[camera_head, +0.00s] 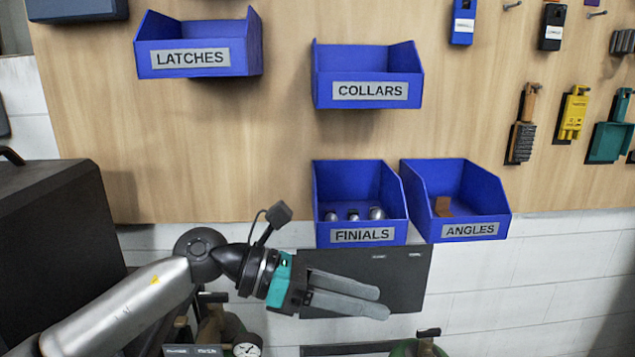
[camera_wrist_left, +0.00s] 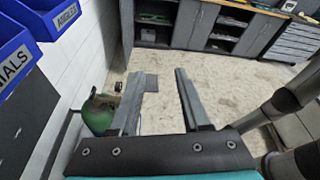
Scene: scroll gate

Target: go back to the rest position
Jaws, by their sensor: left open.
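My left gripper (camera_head: 384,302) reaches in from the left below the FINIALS bin, in front of a dark panel on the wall. Its jaws are apart and empty; in the left wrist view (camera_wrist_left: 157,72) the two fingers stand apart with only floor between them. The blue FINIALS bin (camera_head: 361,235) holds several shiny round pieces. The blue ANGLES bin (camera_head: 470,232) holds a brown piece. The LATCHES bin (camera_head: 198,58) and COLLARS bin (camera_head: 368,90) hang higher; no contents show in them. My right gripper is not in view.
A dark panel (camera_head: 408,270) is right behind my gripper. A black case (camera_head: 55,220) stands at the left. Tools hang on the board at the right, among them a yellow one (camera_head: 573,113). A green rounded object (camera_wrist_left: 98,117) stands low by the wall. Floor (camera_wrist_left: 235,85) is open.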

